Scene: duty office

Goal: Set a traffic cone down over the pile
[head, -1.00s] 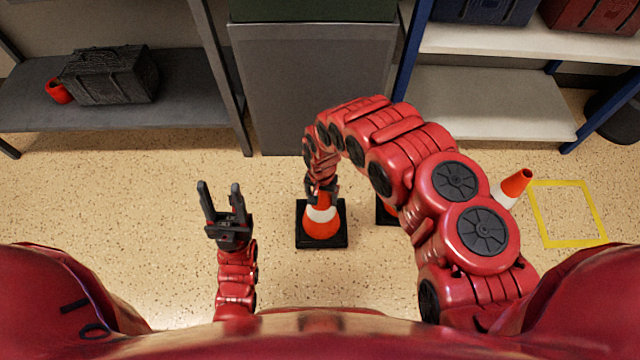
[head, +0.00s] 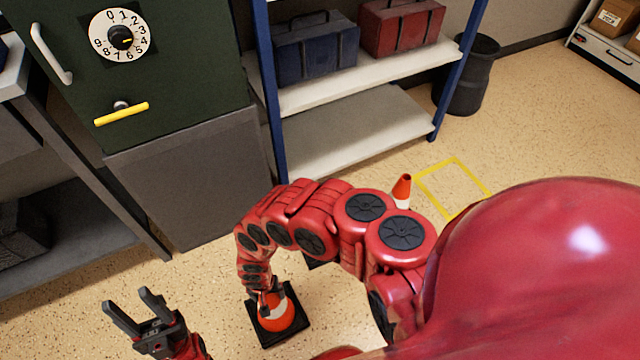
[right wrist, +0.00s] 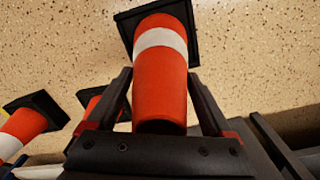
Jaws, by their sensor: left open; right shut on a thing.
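An orange and white traffic cone (head: 278,322) with a square black base stands upright below my right gripper (head: 270,296) in the head view. The right gripper is shut on its tip. The right wrist view shows this cone (right wrist: 160,80) between the two fingers; I cannot tell whether its base touches the floor. My left gripper (head: 138,312) is open and empty at the lower left. A second cone (head: 402,188) shows partly behind my right arm. The right wrist view shows two other cones, one at the left (right wrist: 22,130) and one mostly hidden (right wrist: 92,100). I cannot make out a pile.
A yellow outlined square (head: 478,178) marks bare floor at the right. A green safe (head: 180,90) sits on a grey block (head: 190,185). A shelf (head: 350,145) holds blue and red cases. A black bin (head: 470,80) stands beside it. A dark shelf is at the left.

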